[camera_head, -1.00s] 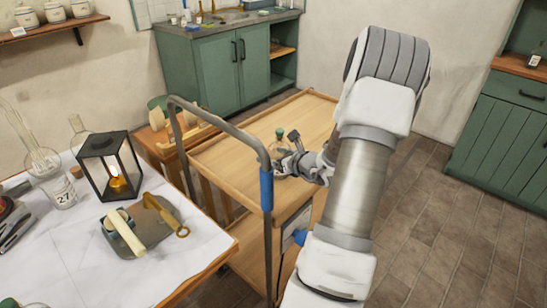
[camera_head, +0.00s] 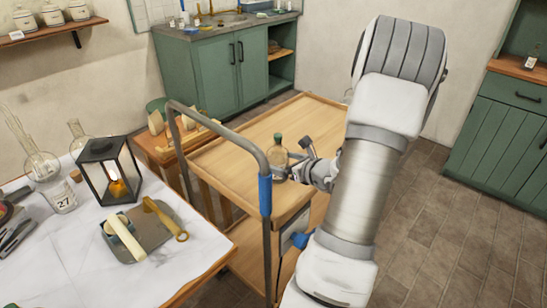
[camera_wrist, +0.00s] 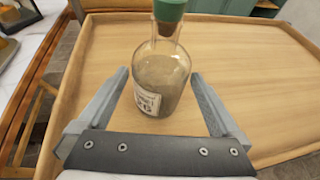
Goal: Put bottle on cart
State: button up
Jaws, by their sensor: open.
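The bottle (camera_head: 278,160) is clear glass with a green stopper, a pale label and grey-brown contents. It stands upright on the wooden top of the cart (camera_head: 245,150), near the handle end. In the wrist view the bottle (camera_wrist: 162,75) stands on the bare cart top (camera_wrist: 235,60). My gripper (camera_wrist: 162,80) is open, with one finger on each side of the bottle's lower part and visible gaps between. In the head view my gripper (camera_head: 296,168) is just right of the bottle, partly hidden by my arm.
A marble-topped table (camera_head: 80,250) at left holds a lantern (camera_head: 108,170), flasks and a tray (camera_head: 140,235). The cart's metal handle (camera_head: 222,122) rises near the bottle. Green cabinets (camera_head: 225,75) stand behind. The far cart top is clear.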

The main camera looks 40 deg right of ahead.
aim_at(285, 162)
jog(key=p+v, duration=0.1)
jog(key=v, duration=0.5)
jog(key=shift+s+a+r, duration=0.1)
jog(key=shift+s+r, duration=0.05)
jog(key=shift+s, duration=0.2)
